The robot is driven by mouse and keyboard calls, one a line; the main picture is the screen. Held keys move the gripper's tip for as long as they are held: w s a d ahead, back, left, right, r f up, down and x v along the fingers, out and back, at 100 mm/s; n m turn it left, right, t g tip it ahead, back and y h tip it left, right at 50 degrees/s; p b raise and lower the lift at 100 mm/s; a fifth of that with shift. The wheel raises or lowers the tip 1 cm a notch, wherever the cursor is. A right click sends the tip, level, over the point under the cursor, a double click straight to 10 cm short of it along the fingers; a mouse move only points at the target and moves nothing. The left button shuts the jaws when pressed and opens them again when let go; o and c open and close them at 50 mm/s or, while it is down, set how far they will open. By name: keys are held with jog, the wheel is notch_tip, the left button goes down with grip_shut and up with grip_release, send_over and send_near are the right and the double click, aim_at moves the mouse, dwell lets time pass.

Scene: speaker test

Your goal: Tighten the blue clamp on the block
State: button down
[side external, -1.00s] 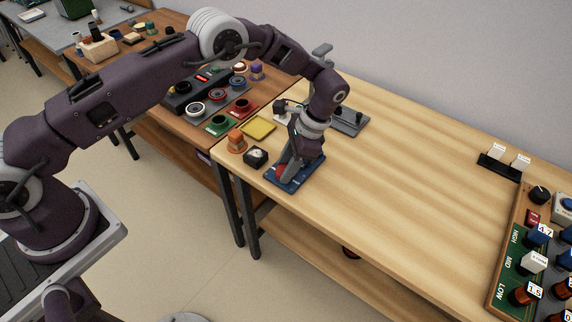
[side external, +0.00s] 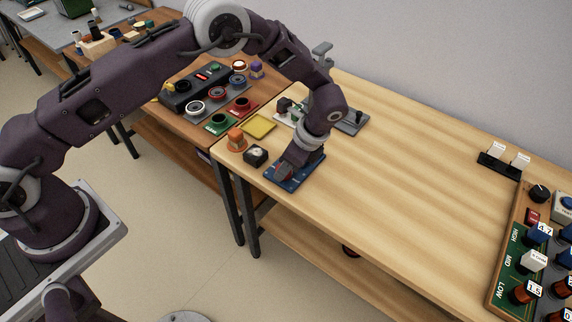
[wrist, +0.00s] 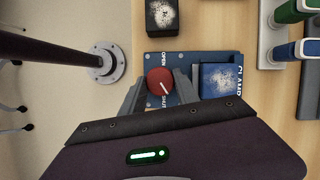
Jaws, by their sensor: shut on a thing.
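The blue clamp (wrist: 153,58) is a flat plate with OPEN, SHUT and CLAMP lettering, near the table's front-left corner; it also shows in the side view (side external: 311,171). Its round red knob (wrist: 160,75) has a white line slanting toward the lower right, on the SHUT side. The block (wrist: 220,80), blue with a white speckled top, sits at the plate's right beside the CLAMP lettering. My gripper (wrist: 161,82) has its fingers on either side of the red knob and is shut on it. In the side view my gripper (side external: 288,169) largely hides the knob and block.
A black box with a speckled white top (side external: 255,156) stands close to the plate's left. An orange knob (side external: 236,139) and a yellow pad (side external: 260,126) lie beyond it. A grey fixture (side external: 352,122) stands behind. The table's middle is clear.

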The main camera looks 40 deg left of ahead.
dwell(0.4)
jog(key=c, duration=1.2)
grip_release()
jog(key=v, duration=0.7)
jog(key=shift+r, duration=0.1)
